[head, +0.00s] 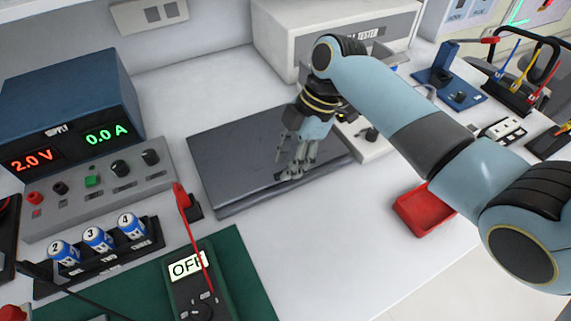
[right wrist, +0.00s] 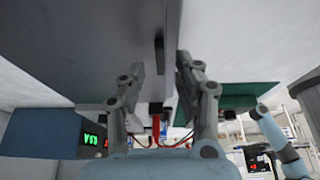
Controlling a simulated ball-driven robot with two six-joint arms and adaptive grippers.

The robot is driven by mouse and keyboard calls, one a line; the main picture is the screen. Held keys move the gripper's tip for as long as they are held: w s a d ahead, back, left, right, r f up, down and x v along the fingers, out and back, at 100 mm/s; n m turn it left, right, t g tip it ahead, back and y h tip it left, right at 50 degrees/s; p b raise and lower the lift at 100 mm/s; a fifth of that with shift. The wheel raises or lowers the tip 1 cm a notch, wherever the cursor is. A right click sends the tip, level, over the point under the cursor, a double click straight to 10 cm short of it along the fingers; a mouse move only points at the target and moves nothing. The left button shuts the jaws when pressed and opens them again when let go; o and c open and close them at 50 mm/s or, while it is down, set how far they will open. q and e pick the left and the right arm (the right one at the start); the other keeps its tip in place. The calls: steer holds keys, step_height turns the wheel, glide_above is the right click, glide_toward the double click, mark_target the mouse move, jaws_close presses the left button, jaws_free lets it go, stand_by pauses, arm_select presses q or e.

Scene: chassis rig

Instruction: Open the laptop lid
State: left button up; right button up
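The laptop (head: 235,145) is a dark grey slab lying on the white bench in the head view, its lid down flat. In the right wrist view its grey surface (right wrist: 80,45) fills the upper left, with a dark slot near its edge. My right gripper (head: 288,168) is over the laptop's right part near the front edge. In the right wrist view its two fingers (right wrist: 160,85) are spread, with the laptop's edge between them; contact cannot be told. What looks like my left gripper (right wrist: 232,115) shows small at the right of that view, its fingers unclear.
A power supply (head: 65,95) and a rack of batteries (head: 100,245) stand left of the laptop. A multimeter (head: 196,285) lies on a green mat (head: 245,275) in front. A red tray (head: 425,215) is at the right. A white tester (head: 290,35) stands behind.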

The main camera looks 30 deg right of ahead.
steer(key=shift+x, duration=0.85)
steer(key=shift+c, duration=0.6)
arm_select(q)
steer(key=shift+w, duration=0.55)
arm_select(e)
jaws_close()
